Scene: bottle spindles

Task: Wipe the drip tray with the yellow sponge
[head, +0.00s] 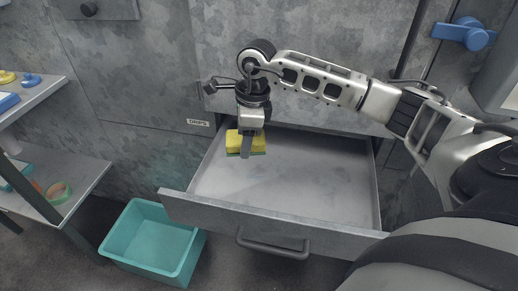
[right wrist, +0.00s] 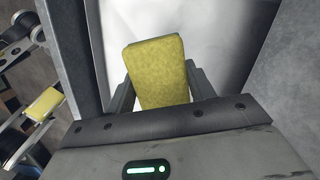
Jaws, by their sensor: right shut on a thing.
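The yellow sponge (head: 234,143) has a green underside and is in my right gripper (head: 246,148), at the back left of the drip tray. In the right wrist view the sponge (right wrist: 158,72) sits between the two fingers (right wrist: 160,88). The drip tray is a grey pulled-out drawer (head: 310,190) with a pale, smudged floor; its label on the cabinet reads "DRIPS". Whether the sponge touches the tray floor I cannot tell. My left gripper is not in view.
A teal bin (head: 150,240) stands on the floor left of the drawer. The drawer front has a dark handle (head: 272,246). A blue valve handle (head: 464,33) is at the upper right.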

